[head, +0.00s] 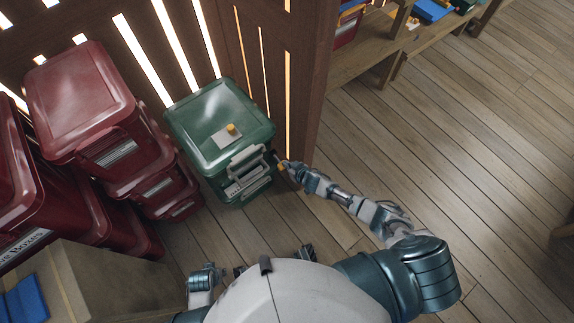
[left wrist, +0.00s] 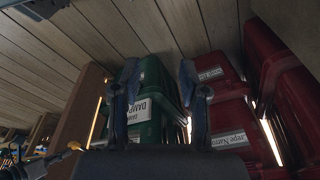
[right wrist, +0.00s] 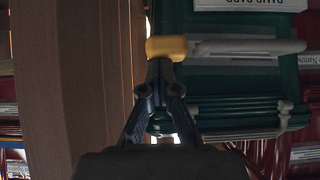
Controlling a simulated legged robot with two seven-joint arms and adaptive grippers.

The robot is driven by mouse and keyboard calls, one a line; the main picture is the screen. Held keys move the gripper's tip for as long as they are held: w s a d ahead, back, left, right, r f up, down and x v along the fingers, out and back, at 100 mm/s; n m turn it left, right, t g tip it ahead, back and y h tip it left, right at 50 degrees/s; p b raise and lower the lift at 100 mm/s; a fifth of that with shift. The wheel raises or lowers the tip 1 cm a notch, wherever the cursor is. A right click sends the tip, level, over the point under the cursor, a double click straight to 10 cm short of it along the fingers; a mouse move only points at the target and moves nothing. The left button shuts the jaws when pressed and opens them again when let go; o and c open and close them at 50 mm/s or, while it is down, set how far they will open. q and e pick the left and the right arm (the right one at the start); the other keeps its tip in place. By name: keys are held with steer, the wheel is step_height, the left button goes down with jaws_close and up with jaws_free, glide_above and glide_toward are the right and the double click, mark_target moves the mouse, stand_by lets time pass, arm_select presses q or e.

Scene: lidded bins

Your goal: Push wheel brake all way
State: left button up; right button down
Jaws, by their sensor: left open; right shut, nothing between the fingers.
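A green lidded bin (head: 220,130) stands against the slatted wall. In the right wrist view a pale lever with a yellow end (right wrist: 166,47) lies across the front of the green bin; I take it to be the wheel brake. My right gripper (head: 281,164) is shut and empty at the bin's right front corner. In the right wrist view its fingertips (right wrist: 160,68) are at the underside of the yellow end; whether they touch cannot be told. My left gripper (left wrist: 157,75) is open and empty, with the green bin and its label beyond its fingers. Any wheel is hidden.
Dark red bins (head: 82,100) are stacked left of the green bin. A wooden post (head: 308,80) stands close by my right gripper. Shelves (head: 375,50) stand at the back.

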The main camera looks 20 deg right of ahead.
arm_select(q)
steer(key=w+d+r+t+h+b, duration=0.2)
steer(key=w+r+t+b, duration=0.4)
steer(key=r, duration=0.5)
steer(key=w+d+r+t+h+b, duration=0.2)
steer(key=w+d+r+t+b, duration=0.2)
steer(key=w+r+t, duration=0.6)
step_height(320, 180, up, 2)
steer(key=shift+w+d+r+b, duration=0.15)
steer(key=shift+w+d+b, duration=0.1)
steer(key=shift+w+b, duration=0.5)
arm_select(e)
step_height(320, 180, down, 4)
steer(key=t+y, duration=0.1)
steer(key=t, duration=0.3)
steer(key=shift+s+a+f+t+y, duration=0.2)
steer(key=shift+t+y, duration=0.1)
steer(key=shift+y, duration=0.1)
arm_select(q)
steer(key=shift+s, duration=0.1)
arm_select(e)
steer(key=shift+r, duration=0.1)
